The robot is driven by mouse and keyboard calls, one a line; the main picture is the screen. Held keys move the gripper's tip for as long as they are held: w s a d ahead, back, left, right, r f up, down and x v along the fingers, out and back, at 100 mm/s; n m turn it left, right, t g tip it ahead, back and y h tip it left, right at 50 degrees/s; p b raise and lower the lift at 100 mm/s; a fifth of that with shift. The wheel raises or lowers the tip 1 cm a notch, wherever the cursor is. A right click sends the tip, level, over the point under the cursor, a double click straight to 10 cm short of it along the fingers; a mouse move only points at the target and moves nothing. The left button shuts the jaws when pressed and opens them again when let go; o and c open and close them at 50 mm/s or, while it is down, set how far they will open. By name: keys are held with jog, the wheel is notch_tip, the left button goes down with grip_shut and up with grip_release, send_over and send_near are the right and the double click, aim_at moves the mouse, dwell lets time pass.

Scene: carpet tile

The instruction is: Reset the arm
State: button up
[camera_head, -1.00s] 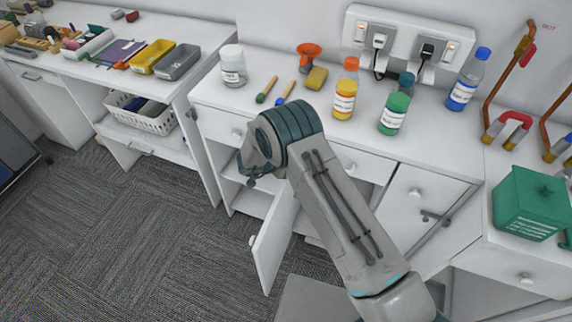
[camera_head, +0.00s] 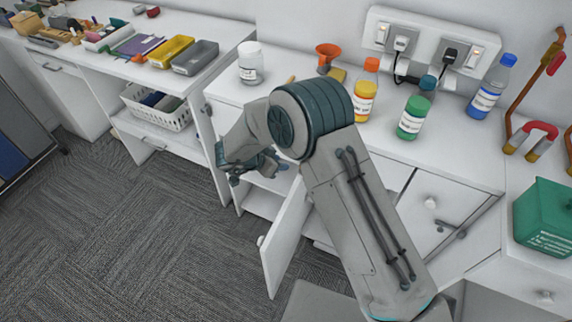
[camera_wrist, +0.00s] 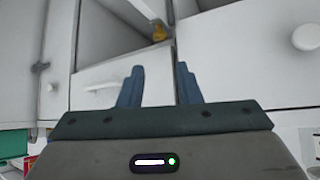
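My arm (camera_head: 365,220) rises from the bottom right in the head view and bends at a dark ribbed joint above the counter front. My gripper (camera_head: 252,172) hangs left of that joint, in front of the lower cabinets. In the wrist view my gripper (camera_wrist: 158,75) has its two blue fingers spread apart with nothing between them. Beyond the fingers are white drawer and cabinet fronts. The gripper touches nothing that I can see.
An open cabinet door (camera_head: 284,238) stands out below the gripper. On the counter are a white-capped jar (camera_head: 250,66), an orange-capped bottle (camera_head: 365,92), a green bottle (camera_head: 412,118) and a blue-capped bottle (camera_head: 489,88). A green box (camera_head: 543,218) stands right. Carpet (camera_head: 120,225) at left is clear.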

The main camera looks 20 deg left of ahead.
jog(key=shift+s+a+r, duration=0.1)
jog(key=shift+s+r, duration=0.2)
jog(key=shift+w, duration=0.1)
